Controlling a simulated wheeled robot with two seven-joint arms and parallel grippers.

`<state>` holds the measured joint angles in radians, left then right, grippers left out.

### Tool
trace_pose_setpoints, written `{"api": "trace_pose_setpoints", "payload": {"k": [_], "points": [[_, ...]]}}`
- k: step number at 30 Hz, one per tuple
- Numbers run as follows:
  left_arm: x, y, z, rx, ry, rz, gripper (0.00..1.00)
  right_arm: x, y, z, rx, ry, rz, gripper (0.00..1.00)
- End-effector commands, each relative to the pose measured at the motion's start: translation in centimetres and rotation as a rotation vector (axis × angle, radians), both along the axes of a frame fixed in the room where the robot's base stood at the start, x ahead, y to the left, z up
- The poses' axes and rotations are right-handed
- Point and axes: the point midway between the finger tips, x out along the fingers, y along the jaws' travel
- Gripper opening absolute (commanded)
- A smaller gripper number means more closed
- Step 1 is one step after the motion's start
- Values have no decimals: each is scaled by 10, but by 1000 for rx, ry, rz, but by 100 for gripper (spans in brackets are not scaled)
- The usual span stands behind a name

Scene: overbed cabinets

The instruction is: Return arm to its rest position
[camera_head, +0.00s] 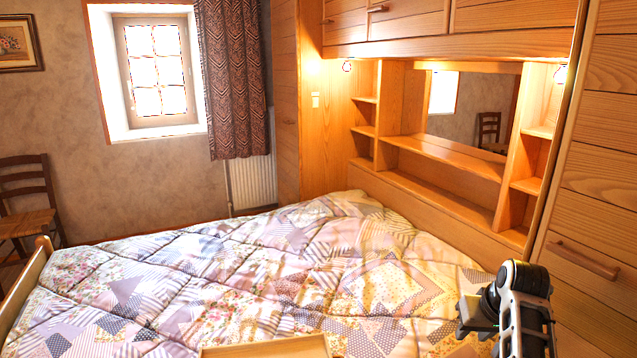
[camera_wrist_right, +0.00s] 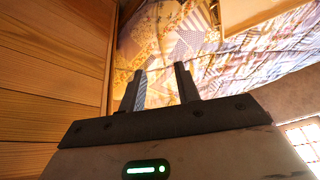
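My right arm (camera_head: 515,305) shows at the lower right of the head view, beside the bed and in front of the wooden cabinet. In the right wrist view my right gripper (camera_wrist_right: 160,69) has its two dark fingers apart, with nothing between them. The patchwork quilt shows beyond the fingertips in that view, and they appear clear of it. My left arm and left gripper are not in view.
The bed with its patchwork quilt (camera_head: 230,270) fills the middle. A wooden cabinet (camera_head: 590,260) stands close on the right, and its panels (camera_wrist_right: 55,70) rise left of the gripper. Overbed cabinets (camera_head: 410,20) hang above open shelves. A wooden edge (camera_head: 265,347) lies at the bottom.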

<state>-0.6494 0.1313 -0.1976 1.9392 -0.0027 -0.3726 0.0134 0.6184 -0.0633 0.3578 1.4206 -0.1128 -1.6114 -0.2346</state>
Motion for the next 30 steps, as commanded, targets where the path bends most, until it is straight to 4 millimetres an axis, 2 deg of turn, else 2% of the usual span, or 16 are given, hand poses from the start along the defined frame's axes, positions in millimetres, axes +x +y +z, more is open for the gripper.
{"api": "trace_pose_setpoints", "payload": {"k": [1, 5, 9, 12, 18, 24, 30], "points": [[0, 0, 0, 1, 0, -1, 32, -2, -24, 3, -35, 0, -26, 32], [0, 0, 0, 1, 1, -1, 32, -11, -84, 15, -125, 0, -90, 32], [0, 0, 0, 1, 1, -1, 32, -28, -161, 40, -246, -1, -176, 32], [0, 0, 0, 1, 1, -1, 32, -43, -209, 61, -328, 0, -233, 32], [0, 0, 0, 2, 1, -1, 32, -72, -278, 101, -451, 0, -321, 32], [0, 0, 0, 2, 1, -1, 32, -99, -328, 139, -551, 0, -392, 32], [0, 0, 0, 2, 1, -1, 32, -88, -307, 93, -689, -43, -255, 32]]}}
